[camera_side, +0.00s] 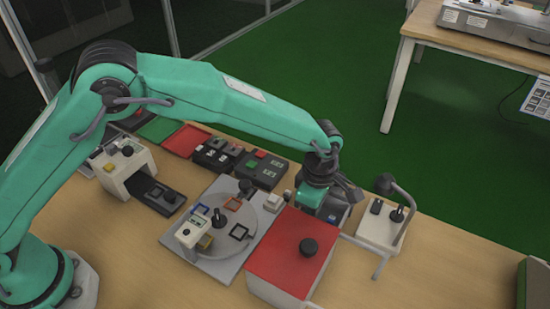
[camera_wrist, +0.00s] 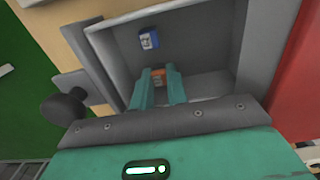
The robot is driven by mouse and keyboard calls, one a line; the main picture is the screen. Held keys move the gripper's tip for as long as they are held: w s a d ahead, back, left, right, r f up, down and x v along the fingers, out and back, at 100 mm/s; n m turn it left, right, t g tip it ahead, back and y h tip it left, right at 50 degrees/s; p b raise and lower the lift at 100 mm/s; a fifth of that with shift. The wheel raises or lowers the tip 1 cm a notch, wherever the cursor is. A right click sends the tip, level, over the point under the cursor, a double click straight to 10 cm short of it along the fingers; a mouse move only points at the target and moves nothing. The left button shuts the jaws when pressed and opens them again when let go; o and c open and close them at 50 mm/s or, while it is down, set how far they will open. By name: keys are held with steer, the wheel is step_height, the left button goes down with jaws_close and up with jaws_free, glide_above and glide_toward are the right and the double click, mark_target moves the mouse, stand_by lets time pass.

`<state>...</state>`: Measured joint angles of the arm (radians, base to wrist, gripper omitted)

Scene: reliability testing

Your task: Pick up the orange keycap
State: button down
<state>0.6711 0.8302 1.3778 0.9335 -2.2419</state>
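In the wrist view, the orange keycap (camera_wrist: 158,76) sits inside a grey open-topped box (camera_wrist: 205,50), between the tips of my gripper's two teal fingers (camera_wrist: 158,77). Its sides are partly hidden by the fingers, and I cannot tell whether they press on it. A blue keycap (camera_wrist: 148,40) with a white mark lies in the same box, beyond the fingertips. In the side view, my gripper (camera_side: 325,208) is low behind the red-topped box, its fingertips hidden, and no keycap can be made out there.
The red-topped box (camera_side: 280,262) with a black knob stands close in front of my gripper. A white fixture with a curved handle (camera_side: 383,228) is to the right. A round turntable (camera_side: 228,222) is to the left.

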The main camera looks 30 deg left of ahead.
stand_by(0.3)
step_height(320, 180, up, 10)
stand_by(0.7)
stand_by(0.5)
